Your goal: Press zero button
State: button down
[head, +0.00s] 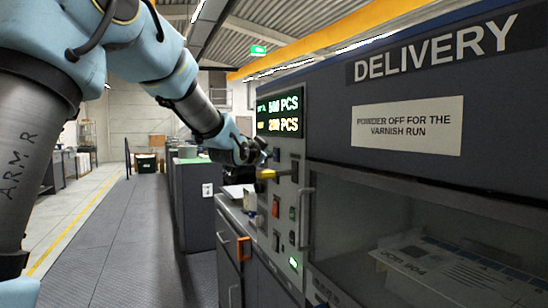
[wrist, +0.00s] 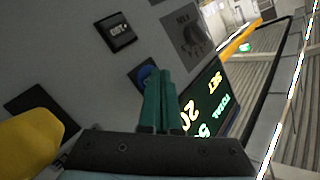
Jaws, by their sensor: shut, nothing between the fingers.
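My gripper (head: 259,153) reaches the grey control panel (head: 285,172) just below the lit counter display (head: 280,114). In the wrist view my gripper (wrist: 159,72) is shut and empty, its two green fingers side by side. The fingertips overlap a round blue button (wrist: 145,75) and hide part of it; I cannot tell whether they touch it. A square black button with a white label (wrist: 116,33) lies up and left of the fingers. No label reading zero is legible, so I cannot confirm which button it is.
A yellow handle (head: 268,174) sticks out below my gripper; a large yellow part (wrist: 27,145) fills the wrist view's lower left. A vertical grey handle (head: 306,216) stands on the panel's right. The aisle (head: 115,260) is clear.

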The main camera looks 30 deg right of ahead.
jog(key=shift+s+d, duration=0.1)
jog(key=shift+d, duration=0.15)
jog(key=shift+a, duration=0.2)
dwell(0.4)
jog(key=shift+a+b, duration=0.3)
jog(key=shift+a, duration=0.4)
jog(key=a, duration=0.3)
jog(key=w+a, duration=0.1)
jog(key=a, duration=0.1)
jog(key=shift+p, duration=0.35)
dwell(0.5)
